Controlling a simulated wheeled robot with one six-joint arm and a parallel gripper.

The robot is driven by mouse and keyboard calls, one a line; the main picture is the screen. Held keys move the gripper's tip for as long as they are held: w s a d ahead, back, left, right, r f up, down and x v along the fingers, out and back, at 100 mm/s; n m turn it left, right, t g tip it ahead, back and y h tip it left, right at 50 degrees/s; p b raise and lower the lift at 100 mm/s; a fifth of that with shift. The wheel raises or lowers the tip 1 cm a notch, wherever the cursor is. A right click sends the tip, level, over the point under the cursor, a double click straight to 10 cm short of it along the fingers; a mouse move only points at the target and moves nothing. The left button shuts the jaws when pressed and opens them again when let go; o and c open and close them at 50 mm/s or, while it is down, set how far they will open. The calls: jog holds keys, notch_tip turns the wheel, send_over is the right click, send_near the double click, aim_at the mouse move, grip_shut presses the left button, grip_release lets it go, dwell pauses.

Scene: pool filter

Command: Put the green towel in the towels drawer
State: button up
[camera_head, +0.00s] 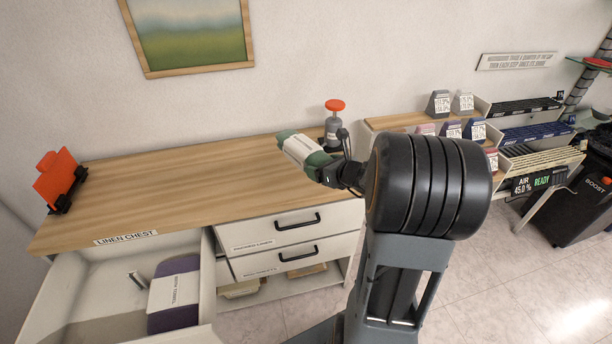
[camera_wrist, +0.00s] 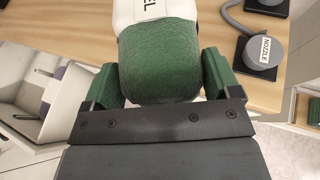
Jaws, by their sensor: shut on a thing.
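The rolled green towel (camera_head: 290,138) with a white lettered band is in my gripper (camera_head: 322,168), above the right part of the wooden chest top. In the wrist view the towel (camera_wrist: 160,62) sits between the two jaws of my gripper (camera_wrist: 160,80), which are shut on it. An open drawer (camera_head: 95,285) juts from the left of the chest, lower left of the towel. A purple rolled towel (camera_head: 178,318) with a white label lies inside it. The front of this drawer is out of view, so I cannot read any name on it.
The linen chest (camera_head: 200,185) has two shut drawers (camera_head: 290,243) with black handles, right of the open one. An orange item (camera_head: 55,180) in a black stand is at the top's left end. A grey nozzle (camera_head: 333,125) with a red-orange cap stands behind the towel. The top's middle is clear.

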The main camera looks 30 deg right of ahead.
jog(key=x, duration=0.2)
jog(key=d+x, duration=0.1)
jog(key=x, duration=0.2)
jog(key=shift+f, duration=0.15)
jog(key=w+f, duration=0.4)
jog(key=f, duration=0.1)
jog(key=shift+d, duration=0.25)
notch_tip(320, 180, down, 3)
jog(key=shift+w+r+p, duration=0.15)
jog(key=shift+w+p, duration=0.05)
jog(key=shift+p, duration=0.3)
jog(key=shift+f, duration=0.35)
jog(key=shift+f, duration=0.15)
jog(key=shift+f+b, duration=0.15)
jog(key=shift+b, duration=0.2)
jog(key=o, duration=1)
jog(key=shift+c, duration=0.2)
